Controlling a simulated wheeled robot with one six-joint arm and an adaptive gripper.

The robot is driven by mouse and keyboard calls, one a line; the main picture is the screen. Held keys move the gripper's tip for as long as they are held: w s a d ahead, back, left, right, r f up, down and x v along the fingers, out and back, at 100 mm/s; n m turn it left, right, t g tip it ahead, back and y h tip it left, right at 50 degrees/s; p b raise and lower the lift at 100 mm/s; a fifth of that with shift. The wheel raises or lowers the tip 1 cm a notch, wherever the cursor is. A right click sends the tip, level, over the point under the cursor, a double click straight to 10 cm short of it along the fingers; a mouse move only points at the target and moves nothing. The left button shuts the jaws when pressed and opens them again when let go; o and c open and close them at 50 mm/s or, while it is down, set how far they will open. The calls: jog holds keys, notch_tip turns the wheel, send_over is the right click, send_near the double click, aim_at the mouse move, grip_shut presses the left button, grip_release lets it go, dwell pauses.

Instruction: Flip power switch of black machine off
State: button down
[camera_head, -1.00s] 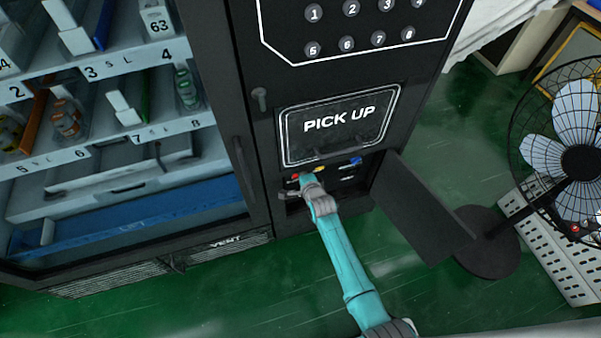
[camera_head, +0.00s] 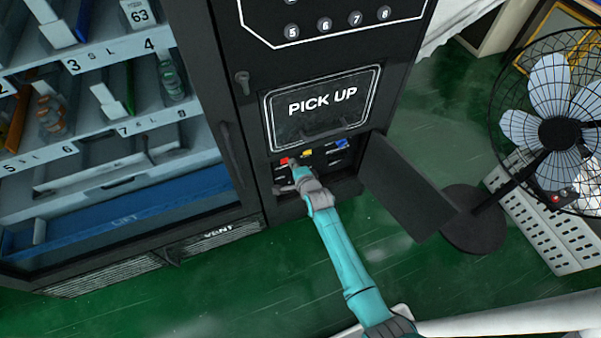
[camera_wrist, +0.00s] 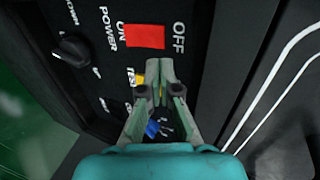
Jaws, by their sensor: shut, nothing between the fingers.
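The black machine (camera_head: 225,60) is a vending machine with an opened lower compartment under its PICK UP hatch. Inside is a control panel with a red power switch (camera_head: 285,160). In the wrist view the red switch (camera_wrist: 145,36) lies between the labels ON and OFF, beside the word POWER. My gripper (camera_head: 292,171) is at the panel, just below and right of the red switch. In the wrist view my gripper (camera_wrist: 160,70) is shut and empty, its tips a little below the red switch. I cannot tell whether they touch the panel.
A black knob (camera_wrist: 72,49) stands left. The open compartment door (camera_head: 405,187) juts out right, near a standing fan (camera_head: 560,130). Green floor in front is clear.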

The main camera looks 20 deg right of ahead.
jog(key=s+r, duration=0.5)
jog(key=s, duration=0.1)
jog(key=shift+s, duration=0.2)
jog(key=shift+r, duration=0.1)
dwell(0.3)
jog(key=s+a+r+n, duration=0.1)
jog(key=s+n, duration=0.7)
jog(key=s, duration=1.9)
jog(key=s+r+n+t, duration=0.1)
jog(key=s+r+n, duration=0.9)
jog(key=s+r, duration=0.8)
jog(key=shift+s+a+t, duration=0.25)
jog(key=shift+s+t, duration=0.05)
jog(key=shift+s, duration=0.35)
